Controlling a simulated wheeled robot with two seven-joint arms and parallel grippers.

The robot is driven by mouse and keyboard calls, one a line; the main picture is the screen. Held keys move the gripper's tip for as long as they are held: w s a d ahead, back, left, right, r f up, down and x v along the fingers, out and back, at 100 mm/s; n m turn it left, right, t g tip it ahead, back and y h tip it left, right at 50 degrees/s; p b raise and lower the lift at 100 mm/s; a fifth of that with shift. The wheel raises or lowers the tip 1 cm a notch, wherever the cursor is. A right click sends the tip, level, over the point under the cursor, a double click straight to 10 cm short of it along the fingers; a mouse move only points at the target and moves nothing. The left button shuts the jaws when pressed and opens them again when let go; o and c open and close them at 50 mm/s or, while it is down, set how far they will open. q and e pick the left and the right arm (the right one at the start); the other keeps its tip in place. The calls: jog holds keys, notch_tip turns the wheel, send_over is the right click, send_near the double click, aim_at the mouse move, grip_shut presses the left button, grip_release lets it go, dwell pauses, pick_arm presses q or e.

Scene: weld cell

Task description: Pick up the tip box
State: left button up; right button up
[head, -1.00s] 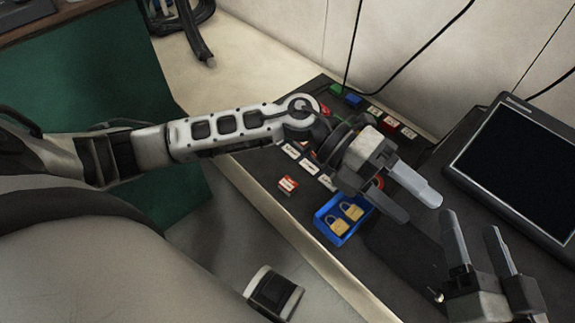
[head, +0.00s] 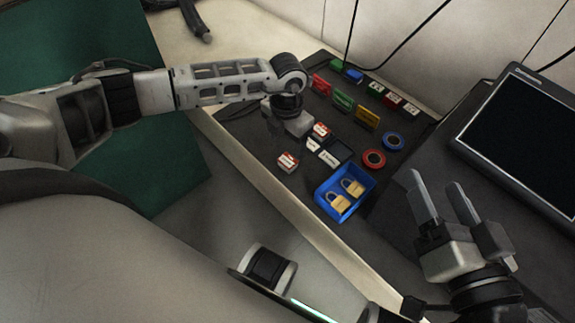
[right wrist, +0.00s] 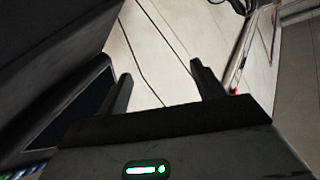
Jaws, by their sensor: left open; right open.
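Two small red-and-white boxes lie on the dark mat: one (head: 288,162) near its front edge, another (head: 320,130) further back. Either could be the tip box; their labels are too small to read. My left gripper (head: 294,124) is over the mat, just left of the further box and behind the nearer one. It points down, its fingers mostly hidden by its own body, and nothing shows held. My right gripper (head: 436,184) is open and empty at the right, beyond the blue tray. Its open fingers also show in the right wrist view (right wrist: 161,75).
A blue tray (head: 322,204) with padlocks stands right of the boxes. Red (head: 374,159) and blue (head: 393,141) tape rolls, a dark-framed item (head: 336,151) and several coloured blocks share the mat (head: 245,130). A monitor (head: 520,150) stands at the right.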

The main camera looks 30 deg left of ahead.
aim_at(288, 160)
pick_arm(q)
notch_tip(288, 160, down, 2)
jog(key=shift+f+b, duration=0.2)
jog(key=shift+b, duration=0.15)
notch_tip(288, 160, down, 4)
jog(key=shift+d+f+b, duration=0.1)
jog(key=shift+f+b, duration=0.05)
jog(key=shift+b, duration=1.1)
jog(key=shift+f, duration=0.2)
jog(key=shift+r, duration=0.1)
jog(key=c, duration=1.1)
pick_arm(e)
jog(key=r+t, duration=0.1)
jog(key=w+r+n+t+y, duration=0.1)
jog(key=r, duration=0.1)
jog(key=w+r+n+t, duration=0.1)
jog(key=shift+d+r, duration=0.25)
